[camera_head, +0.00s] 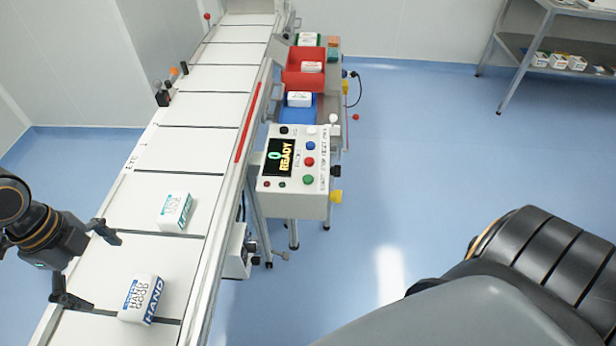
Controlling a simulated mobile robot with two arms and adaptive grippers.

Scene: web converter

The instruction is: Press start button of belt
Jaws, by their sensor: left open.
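The white control box (292,206) stands beside the conveyor's right side. Its dark screen (279,158) shows a green 0 and "READY" in yellow. A column of buttons is on its face: a green button (308,180) lowest, a red button (309,161) above it, then a blue button (311,145). The small labels are too blurred to read. The belt (186,149) is white with dark cross lines. My left gripper (105,272) is open and empty over the near left part of the belt, away from the control box. My right gripper is out of view.
Two small boxes lie on the belt: a white and green one (175,211) and a white and blue one (141,299). Red (304,76) and blue (298,113) bins stand behind the control box. A shelf (525,45) is at the far right. The blue floor between is clear.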

